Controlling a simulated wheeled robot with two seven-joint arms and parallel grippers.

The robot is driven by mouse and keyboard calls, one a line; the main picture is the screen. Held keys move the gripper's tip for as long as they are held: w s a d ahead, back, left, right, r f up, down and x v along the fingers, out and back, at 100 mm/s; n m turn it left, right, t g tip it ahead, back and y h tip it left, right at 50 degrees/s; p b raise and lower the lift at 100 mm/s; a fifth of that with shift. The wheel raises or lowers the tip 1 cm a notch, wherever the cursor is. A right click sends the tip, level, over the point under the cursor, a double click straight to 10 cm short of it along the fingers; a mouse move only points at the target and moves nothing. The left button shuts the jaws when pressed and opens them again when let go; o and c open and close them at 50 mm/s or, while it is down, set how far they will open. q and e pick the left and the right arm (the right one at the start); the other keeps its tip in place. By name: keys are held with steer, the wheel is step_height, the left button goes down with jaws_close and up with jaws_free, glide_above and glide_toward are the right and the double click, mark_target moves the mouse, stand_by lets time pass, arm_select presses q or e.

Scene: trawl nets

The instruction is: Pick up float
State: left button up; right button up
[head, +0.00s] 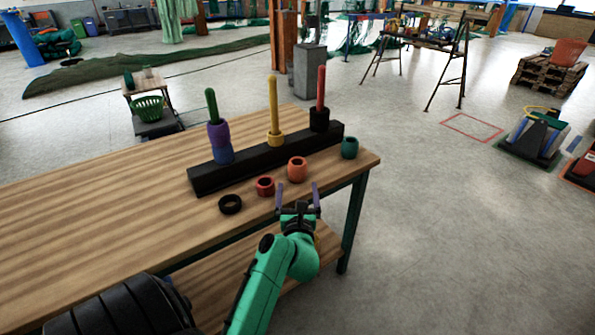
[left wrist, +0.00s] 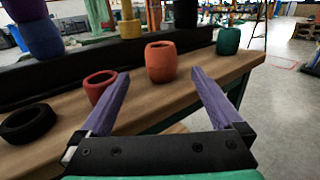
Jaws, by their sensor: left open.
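Several ring-shaped floats stand loose on the wooden table (head: 110,205). An orange float (head: 297,169) is upright near the front edge; in the left wrist view it (left wrist: 160,62) shows between and beyond my fingertips. A red float (head: 265,187) is left of it, also in the left wrist view (left wrist: 99,85). A black float (head: 230,204) lies further left, and a teal float (head: 349,148) stands at the right end. My left gripper (head: 298,187) is open and empty at the table's front edge, just short of the orange float. My right gripper is not seen.
A black rack (head: 205,183) behind the floats holds a green peg with purple and blue floats (head: 222,152), a yellow peg with a yellow float (head: 276,138), and a red peg with a black float (head: 319,119). The left tabletop is clear.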

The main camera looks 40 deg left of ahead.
mark_target(298, 163)
arm_select(q)
steer(key=x, duration=1.4)
steer(key=shift+w+f, duration=0.15)
steer(key=shift+f, duration=0.05)
steer(key=shift+r, duration=0.15)
steer(key=c, duration=1.3)
